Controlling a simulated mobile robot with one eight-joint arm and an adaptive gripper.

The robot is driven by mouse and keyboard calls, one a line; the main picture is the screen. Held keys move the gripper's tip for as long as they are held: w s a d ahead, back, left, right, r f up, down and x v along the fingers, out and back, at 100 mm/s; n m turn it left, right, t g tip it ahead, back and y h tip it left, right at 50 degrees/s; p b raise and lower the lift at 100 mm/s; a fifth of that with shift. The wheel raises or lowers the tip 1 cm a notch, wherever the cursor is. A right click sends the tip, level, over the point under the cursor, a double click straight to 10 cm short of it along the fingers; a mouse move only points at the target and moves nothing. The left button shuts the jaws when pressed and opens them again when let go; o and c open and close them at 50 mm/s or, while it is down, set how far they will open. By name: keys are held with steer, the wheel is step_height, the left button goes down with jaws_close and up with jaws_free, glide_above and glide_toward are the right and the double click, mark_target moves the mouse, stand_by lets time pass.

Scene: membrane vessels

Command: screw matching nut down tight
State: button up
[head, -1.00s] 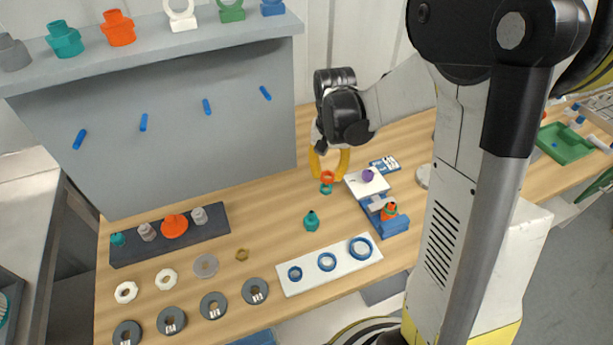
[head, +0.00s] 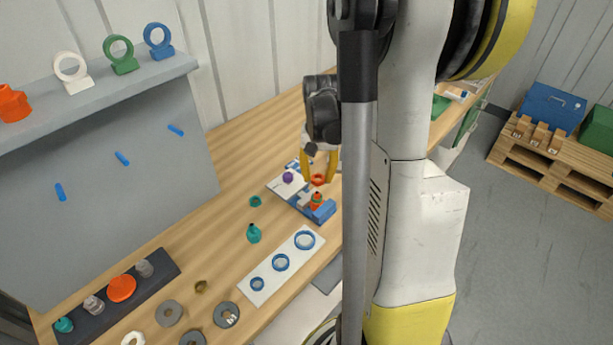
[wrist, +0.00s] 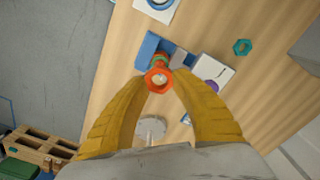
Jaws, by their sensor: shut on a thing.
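My gripper (head: 320,172) has two yellow fingers shut on an orange nut (head: 318,180). In the wrist view the nut (wrist: 158,79) sits between the fingertips, its open hole showing. A small vessel (head: 316,200), orange with a green part, stands in a blue holder (head: 325,213). In the head view the held nut appears apart from the vessel, just behind it in the picture. In the wrist view the nut partly hides the vessel (wrist: 161,60). A teal nut (head: 255,201) lies on the table, away from the fingers.
A white plate with a purple piece (head: 288,177) adjoins the holder. A teal vessel (head: 254,233) and a white board (head: 262,290) with blue rings are nearby. A dark rack (head: 75,325) and several washers lie front left. Bare wood lies behind the teal nut.

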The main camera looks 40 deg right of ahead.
steer(key=shift+d+f+b, duration=0.1)
steer(key=shift+f+b, duration=0.25)
steer(key=shift+f, duration=0.25)
steer(key=shift+f+b, duration=1.7)
steer(key=shift+f, duration=0.5)
steer(key=o, duration=0.9)
step_height(320, 180, up, 12)
steer(key=shift+r, duration=0.1)
